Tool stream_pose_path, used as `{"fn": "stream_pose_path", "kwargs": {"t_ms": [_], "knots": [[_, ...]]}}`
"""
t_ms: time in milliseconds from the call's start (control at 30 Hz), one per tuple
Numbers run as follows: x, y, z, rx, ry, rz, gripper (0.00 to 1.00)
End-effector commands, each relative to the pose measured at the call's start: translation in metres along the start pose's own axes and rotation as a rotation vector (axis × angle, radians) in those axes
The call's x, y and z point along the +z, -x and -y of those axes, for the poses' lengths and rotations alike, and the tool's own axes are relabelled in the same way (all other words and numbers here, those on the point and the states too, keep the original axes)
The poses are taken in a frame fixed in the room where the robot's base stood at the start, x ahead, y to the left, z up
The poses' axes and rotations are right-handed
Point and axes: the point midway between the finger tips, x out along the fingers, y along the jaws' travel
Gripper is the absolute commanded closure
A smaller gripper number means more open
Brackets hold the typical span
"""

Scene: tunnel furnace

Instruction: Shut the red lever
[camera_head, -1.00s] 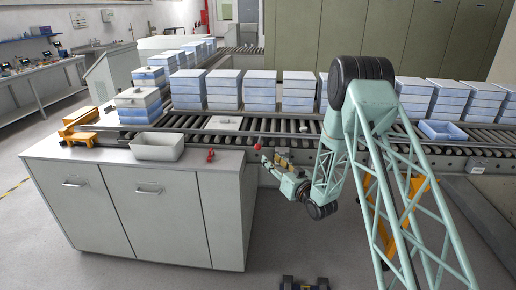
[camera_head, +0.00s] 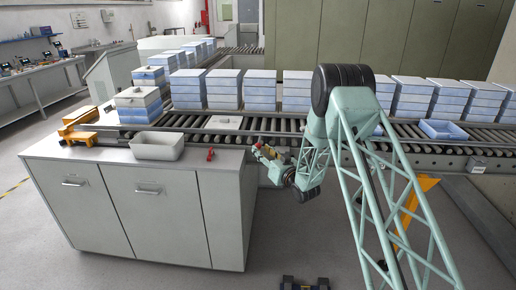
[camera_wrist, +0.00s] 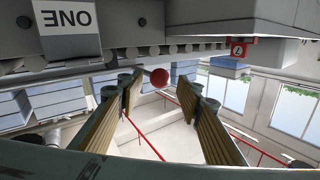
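The red lever's round red knob (camera_wrist: 160,76) shows in the wrist view, below the conveyor's edge and between my fingertips. Its stem is mostly hidden. In the head view the knob (camera_head: 257,146) is small at the conveyor's near side, just right of the cabinet. My gripper (camera_wrist: 162,92) is open, with one ribbed finger on each side of the knob. I see no finger touching it, and how deep it lies between the fingers I cannot tell. In the head view my gripper (camera_head: 264,153) is right beside the knob, partly blurred into it.
The roller conveyor (camera_head: 290,141) carries stacks of blue-and-white boxes. A grey cabinet (camera_head: 150,205) stands left, with a white tray (camera_head: 158,147) and a small red object (camera_head: 210,154) on top. A label reading "ONE" (camera_wrist: 67,18) is on the conveyor side.

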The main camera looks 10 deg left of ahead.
Motion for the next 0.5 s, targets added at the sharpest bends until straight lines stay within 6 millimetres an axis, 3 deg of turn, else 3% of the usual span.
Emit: {"fn": "stream_pose_path", "kwargs": {"t_ms": [200,500], "knots": [[0.000,-0.026,0.000,0.000,0.000,-0.002,0.67],[0.000,-0.042,0.000,0.000,0.000,-0.001,0.67]]}}
